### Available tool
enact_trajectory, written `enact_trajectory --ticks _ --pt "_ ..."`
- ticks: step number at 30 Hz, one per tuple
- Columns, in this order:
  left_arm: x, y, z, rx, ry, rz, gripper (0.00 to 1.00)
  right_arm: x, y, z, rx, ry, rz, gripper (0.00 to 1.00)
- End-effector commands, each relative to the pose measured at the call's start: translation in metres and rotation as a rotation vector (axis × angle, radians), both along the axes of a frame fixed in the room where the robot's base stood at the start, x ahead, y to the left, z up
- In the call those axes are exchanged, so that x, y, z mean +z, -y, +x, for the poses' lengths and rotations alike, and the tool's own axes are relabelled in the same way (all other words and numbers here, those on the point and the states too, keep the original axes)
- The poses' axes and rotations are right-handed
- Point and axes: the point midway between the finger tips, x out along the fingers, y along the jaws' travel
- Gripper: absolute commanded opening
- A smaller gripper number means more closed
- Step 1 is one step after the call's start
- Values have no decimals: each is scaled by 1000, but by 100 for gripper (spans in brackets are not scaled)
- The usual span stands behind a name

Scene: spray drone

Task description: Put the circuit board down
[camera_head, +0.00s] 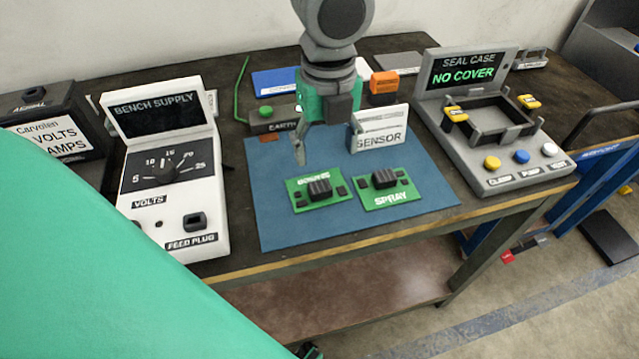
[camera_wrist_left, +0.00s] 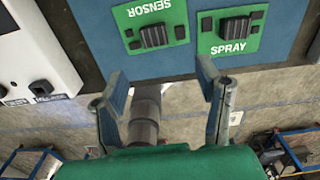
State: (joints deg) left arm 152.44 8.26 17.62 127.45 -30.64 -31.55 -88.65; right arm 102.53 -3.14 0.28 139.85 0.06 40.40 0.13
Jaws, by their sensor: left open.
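Two green circuit boards lie flat on the blue mat (camera_head: 285,228). The left board (camera_head: 305,203) is labelled SENSOR, which reads clearly in the left wrist view (camera_wrist_left: 125,13). The right board (camera_head: 392,200) is labelled SPRAY and also shows in the left wrist view (camera_wrist_left: 252,40). Each carries a black block.
A white SENSOR sign (camera_head: 380,135) stands at the mat's back. The bench supply (camera_head: 165,200) is on the left, and the grey seal case (camera_head: 500,150) reading NO COVER is on the right. The mat's front strip is clear up to the bench edge (camera_head: 370,237).

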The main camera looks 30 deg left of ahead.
Motion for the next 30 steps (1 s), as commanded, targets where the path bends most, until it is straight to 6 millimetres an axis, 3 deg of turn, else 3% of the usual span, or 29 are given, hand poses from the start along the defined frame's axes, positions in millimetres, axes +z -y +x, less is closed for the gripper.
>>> enact_trajectory --ticks 1,6,14,21,30 --pt "-15 -2 -1 1 -5 3 59 -5 0 0 0 0 0 0" --pt "-45 -6 -1 4 -2 -3 59 -12 0 0 -1 0 0 0" --pt "-64 -8 -1 6 -1 -6 59 -16 0 0 0 0 0 0" --pt "-99 -11 0 3 -3 -2 59 -27 0 0 0 0 0 0" --pt "-108 -12 0 4 1 -6 59 -28 0 0 0 0 0 0"
